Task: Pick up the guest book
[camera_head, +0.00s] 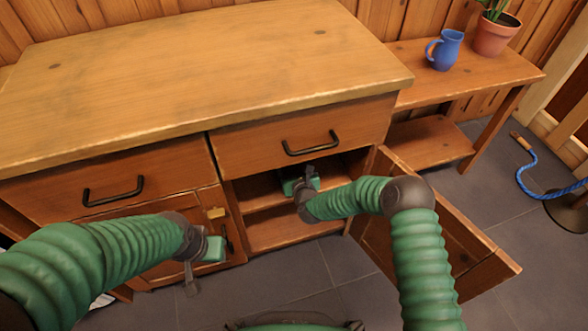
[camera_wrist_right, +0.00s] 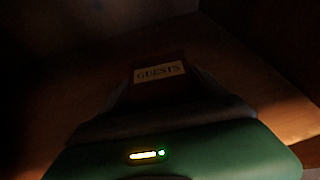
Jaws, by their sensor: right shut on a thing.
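The guest book (camera_wrist_right: 158,90) is dark red with a pale label reading GUESTS. It shows in the dim right wrist view, lying between my gripper's fingers. In the head view I cannot make it out inside the cabinet. My right gripper (camera_head: 311,172) reaches into the open right compartment of the cabinet, above its shelf, and is shut on the guest book. Whether the book still touches the shelf is too dark to tell. My left gripper (camera_head: 191,280) hangs empty in front of the cabinet's left door; its finger gap is not clear.
The wooden cabinet (camera_head: 190,62) has a bare top and two closed drawers. Its right door (camera_head: 455,235) stands open. A side table (camera_head: 480,72) at right holds a blue jug (camera_head: 446,50) and a potted plant (camera_head: 495,35). A blue rope (camera_head: 527,178) hangs at far right.

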